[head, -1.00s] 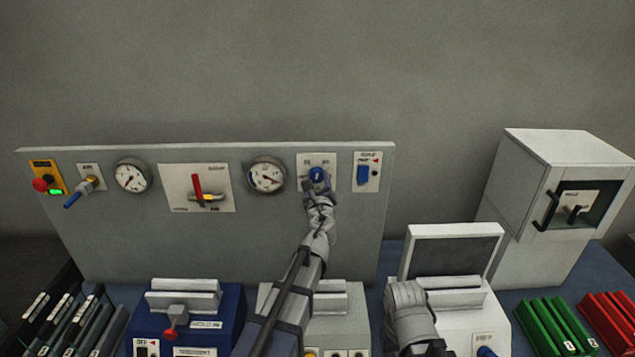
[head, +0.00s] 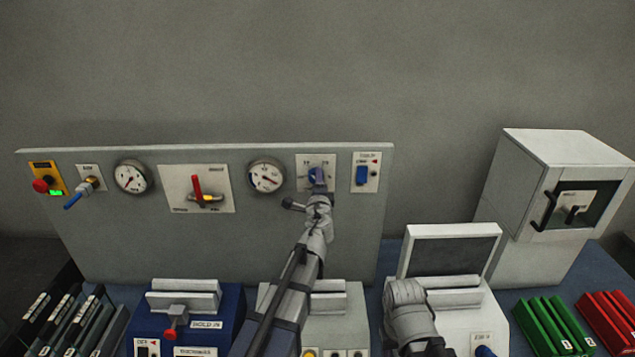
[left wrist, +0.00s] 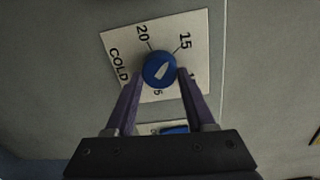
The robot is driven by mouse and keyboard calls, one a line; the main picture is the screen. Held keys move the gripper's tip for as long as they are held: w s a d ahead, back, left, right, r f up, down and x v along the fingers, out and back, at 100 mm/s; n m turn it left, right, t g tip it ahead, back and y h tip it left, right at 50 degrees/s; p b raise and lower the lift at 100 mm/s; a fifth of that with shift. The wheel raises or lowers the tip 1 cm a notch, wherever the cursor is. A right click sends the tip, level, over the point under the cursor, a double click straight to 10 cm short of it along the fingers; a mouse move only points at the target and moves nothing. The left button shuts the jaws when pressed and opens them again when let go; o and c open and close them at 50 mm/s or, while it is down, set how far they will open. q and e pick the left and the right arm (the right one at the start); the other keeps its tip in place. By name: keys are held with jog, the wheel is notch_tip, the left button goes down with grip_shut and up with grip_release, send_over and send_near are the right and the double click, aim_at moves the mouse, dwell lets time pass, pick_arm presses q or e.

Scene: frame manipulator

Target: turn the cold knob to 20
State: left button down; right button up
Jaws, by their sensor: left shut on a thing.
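The cold knob (left wrist: 159,69) is a round blue knob with a white pointer, on a white plate (left wrist: 117,45) marked COLD, 20, 15 and 5. Its pointer slants to the upper right in the left wrist view, roughly toward the 15 side. My left gripper (left wrist: 160,76) is shut on the knob, one purple finger on each side. In the head view the left gripper (head: 317,181) reaches up to the plate (head: 304,162) and largely covers the knob. My right arm shows at the lower right; its fingers do not show.
A blue switch (head: 362,175) sits just right of the knob plate, and a round gauge (head: 266,176) just left. A red-handled valve (head: 197,187) is further left on the grey panel (head: 110,240). A white box with a raised lid (head: 450,250) stands lower right.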

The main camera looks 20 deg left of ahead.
pick_arm(q)
jog(key=n, duration=1)
jog(key=shift+s+a+r+n+h, duration=0.1)
jog(key=shift+s+a+n+h, duration=0.05)
jog(key=shift+n+h, duration=0.2)
jog(key=shift+n, duration=0.35)
jog(key=shift+c, duration=1.2)
grip_release()
jog(key=v, duration=0.7)
jog(key=shift+s, duration=0.35)
